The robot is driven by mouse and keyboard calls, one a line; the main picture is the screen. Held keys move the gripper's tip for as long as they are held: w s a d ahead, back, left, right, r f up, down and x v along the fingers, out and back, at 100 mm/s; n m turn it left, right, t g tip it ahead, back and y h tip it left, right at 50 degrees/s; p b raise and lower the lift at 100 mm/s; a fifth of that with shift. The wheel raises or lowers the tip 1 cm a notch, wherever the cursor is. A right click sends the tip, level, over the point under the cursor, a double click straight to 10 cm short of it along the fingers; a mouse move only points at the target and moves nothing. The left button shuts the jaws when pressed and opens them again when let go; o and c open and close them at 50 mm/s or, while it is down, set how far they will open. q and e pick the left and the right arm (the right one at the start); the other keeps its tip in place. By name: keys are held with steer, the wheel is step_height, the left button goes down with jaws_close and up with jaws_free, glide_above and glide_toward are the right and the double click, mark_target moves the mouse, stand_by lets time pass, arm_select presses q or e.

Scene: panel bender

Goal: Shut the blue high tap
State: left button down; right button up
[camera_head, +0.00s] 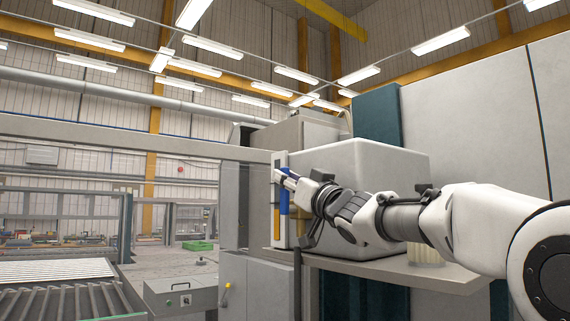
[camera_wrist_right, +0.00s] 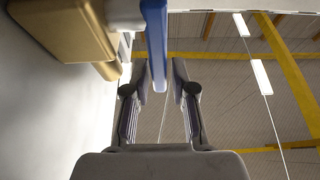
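The blue tap handle (camera_head: 284,201) hangs on a pale panel at the left end of the big light-grey machine housing. In the right wrist view the blue handle (camera_wrist_right: 155,40) comes down from the top, its lower end between the fingertips. A brass-coloured tap body (camera_wrist_right: 70,30) is to its left. My right gripper (camera_head: 287,178) is at the handle's upper part in the head view. In the wrist view its two fingers (camera_wrist_right: 158,80) stand apart, with gaps on both sides of the handle. My left gripper is not in view.
A grey shelf (camera_head: 400,272) juts out below the housing (camera_head: 375,170). A roller table (camera_head: 65,300) stands at the lower left. A long grey beam (camera_head: 140,145) runs across to the panel.

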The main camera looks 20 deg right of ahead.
steer(key=shift+w+a, duration=0.15)
steer(key=shift+w, duration=0.4)
steer(key=shift+w+f, duration=0.1)
steer(key=shift+w, duration=0.1)
steer(key=shift+s, duration=0.3)
jaws_close()
